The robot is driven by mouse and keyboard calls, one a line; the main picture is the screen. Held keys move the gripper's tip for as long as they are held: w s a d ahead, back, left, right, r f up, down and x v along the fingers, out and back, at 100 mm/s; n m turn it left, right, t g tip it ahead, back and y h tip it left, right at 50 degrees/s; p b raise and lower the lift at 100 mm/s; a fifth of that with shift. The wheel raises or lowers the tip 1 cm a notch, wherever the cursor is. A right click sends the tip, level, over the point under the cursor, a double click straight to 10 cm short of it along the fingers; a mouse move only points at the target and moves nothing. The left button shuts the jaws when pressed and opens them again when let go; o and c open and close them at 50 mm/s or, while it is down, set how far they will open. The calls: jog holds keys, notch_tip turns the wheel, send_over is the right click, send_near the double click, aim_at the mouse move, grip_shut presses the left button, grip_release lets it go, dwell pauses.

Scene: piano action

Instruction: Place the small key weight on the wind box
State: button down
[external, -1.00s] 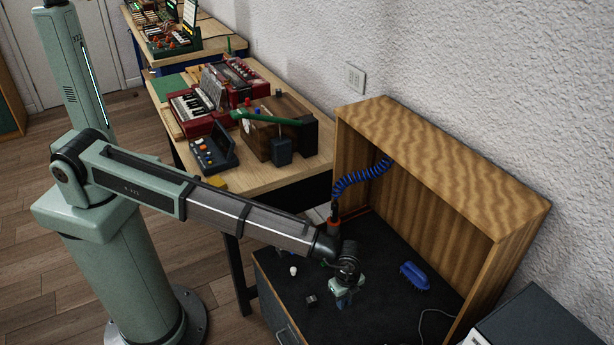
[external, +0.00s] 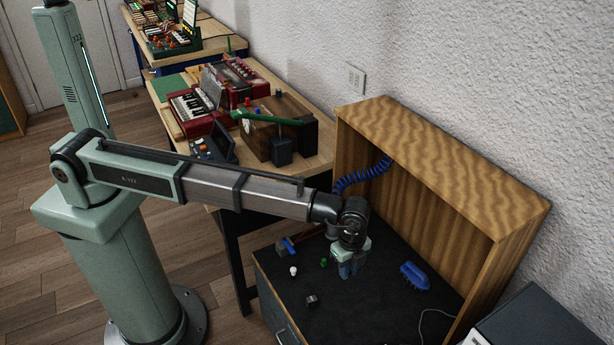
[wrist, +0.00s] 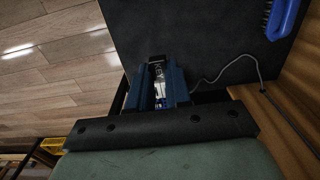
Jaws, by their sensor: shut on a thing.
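My gripper (external: 347,272) is above the dark work surface, in front of the open wooden hood. In the wrist view, its blue fingers (wrist: 158,70) are shut on a small pale metallic piece with dark lettering, seemingly the small key weight (wrist: 157,74). The fingers hide most of it, and it cannot be made out in the external view. A brown wooden box (external: 299,137) with a green lever on top stands on the bench behind my arm; it may be the wind box, but no label is readable.
A small grey cube (external: 312,300), white knob (external: 293,271), green piece (external: 323,262) and blue-handled tool (external: 287,246) lie on the dark surface. A blue brush (external: 414,276) lies to the right. The wooden hood (external: 440,165) walls the back and right.

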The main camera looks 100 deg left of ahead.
notch_tip(320, 180, up, 33)
jog(key=s+a+n, duration=0.2)
jog(key=s+a, duration=0.1)
jog(key=a, duration=1.3)
jog(key=n, duration=0.7)
send_over(305, 112)
jog(key=shift+d+f, duration=0.1)
jog(key=shift+f, duration=7.6)
jog(key=shift+f, duration=0.1)
jog(key=c, duration=1.1)
grip_release()
jog(key=shift+o, duration=0.2)
